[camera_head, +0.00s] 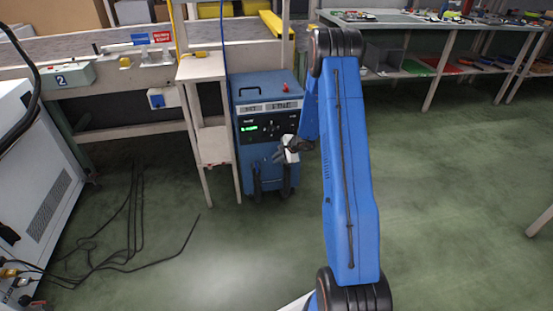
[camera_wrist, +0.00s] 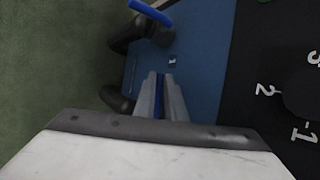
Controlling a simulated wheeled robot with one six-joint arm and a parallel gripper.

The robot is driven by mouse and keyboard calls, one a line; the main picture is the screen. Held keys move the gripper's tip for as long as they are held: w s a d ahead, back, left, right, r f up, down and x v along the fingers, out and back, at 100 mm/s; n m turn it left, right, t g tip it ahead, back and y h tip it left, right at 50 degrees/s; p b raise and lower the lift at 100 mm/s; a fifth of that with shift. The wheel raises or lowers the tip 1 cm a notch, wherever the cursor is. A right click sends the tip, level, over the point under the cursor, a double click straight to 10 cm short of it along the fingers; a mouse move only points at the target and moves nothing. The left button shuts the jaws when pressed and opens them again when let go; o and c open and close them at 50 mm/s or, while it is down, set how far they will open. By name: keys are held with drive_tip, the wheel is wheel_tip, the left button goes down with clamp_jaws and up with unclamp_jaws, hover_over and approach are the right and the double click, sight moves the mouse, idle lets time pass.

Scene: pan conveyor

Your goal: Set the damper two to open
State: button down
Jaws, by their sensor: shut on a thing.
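A blue cabinet (camera_head: 268,90) with a dark control panel stands on the floor at the middle of the head view. My gripper (camera_head: 281,153) is at the front of this cabinet, below the panel's right part. In the wrist view my gripper (camera_wrist: 160,84) has its two grey fingers close together, with a thin blue strip (camera_wrist: 158,108) between them. The fingers and wrist hide most of what they hold. I cannot pick out a part marked as damper two. A green box (camera_head: 68,75) marked 2 sits on the bench at left.
A black numbered dial (camera_wrist: 297,90) is right of the fingers. A blue lever (camera_wrist: 150,12) and dark parts lie ahead of them. A narrow wooden stand (camera_head: 213,145) is left of the cabinet. Cables (camera_head: 135,220) cross the floor at left.

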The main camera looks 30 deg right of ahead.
drive_tip(key=s+d+n+g+y, duration=0.4)
drive_tip(key=n+g, duration=0.4)
drive_tip(key=n, duration=0.6)
drive_tip(key=shift+s+d+y, duration=0.2)
drive_tip(key=shift+s+y, duration=0.2)
drive_tip(key=shift+s, duration=0.2)
drive_tip(key=shift+n, duration=0.3)
drive_tip(key=c, duration=1.8)
unclamp_jaws()
wheel_tip(320, 180, up, 10)
